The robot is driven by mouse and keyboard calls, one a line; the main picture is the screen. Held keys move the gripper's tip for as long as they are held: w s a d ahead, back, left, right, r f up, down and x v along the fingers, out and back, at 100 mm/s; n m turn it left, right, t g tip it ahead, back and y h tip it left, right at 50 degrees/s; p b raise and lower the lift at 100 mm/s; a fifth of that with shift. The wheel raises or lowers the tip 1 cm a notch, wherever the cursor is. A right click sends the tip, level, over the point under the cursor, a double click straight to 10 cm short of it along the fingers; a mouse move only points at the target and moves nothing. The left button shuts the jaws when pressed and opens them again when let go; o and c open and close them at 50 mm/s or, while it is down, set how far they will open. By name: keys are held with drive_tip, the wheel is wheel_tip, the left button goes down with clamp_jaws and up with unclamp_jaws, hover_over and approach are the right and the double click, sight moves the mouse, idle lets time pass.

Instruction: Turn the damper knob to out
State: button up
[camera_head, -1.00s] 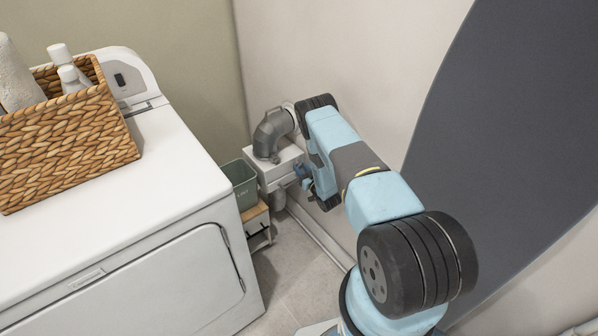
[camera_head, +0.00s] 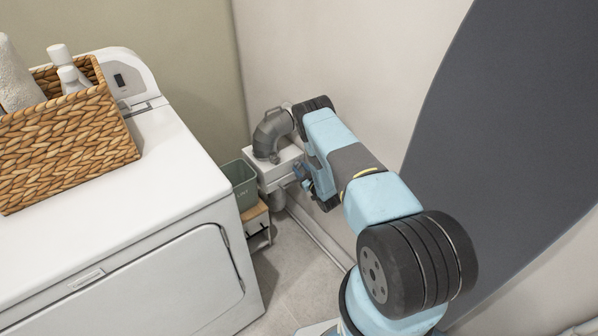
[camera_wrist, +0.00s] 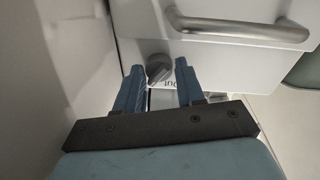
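The damper knob (camera_wrist: 157,68) is a dark grey knob on the front of a white box, seen in the wrist view. A label with dark letters, seemingly "Out", sits just below it, partly hidden. My gripper (camera_wrist: 160,70) has its two blue fingers apart, one on each side of the knob. I cannot tell whether either finger touches it. In the head view the white damper box (camera_head: 283,165) stands by the wall under a grey duct elbow (camera_head: 270,133). My gripper (camera_head: 303,177) is at its right front, and the knob is hidden there.
A silver bar handle (camera_wrist: 240,28) is on the white box, beyond the knob. A grey-green lint bin (camera_head: 240,182) stands on a small wooden stand (camera_head: 256,215) beside a white dryer (camera_head: 150,235). A wicker basket (camera_head: 65,140) sits on the dryer. The wall is close on the right.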

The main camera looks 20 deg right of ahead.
drive_tip(key=o, duration=0.4)
drive_tip(key=shift+a, duration=0.1)
drive_tip(key=shift+s, duration=0.1)
drive_tip(key=v, duration=1.3)
drive_tip(key=shift+s, duration=0.4)
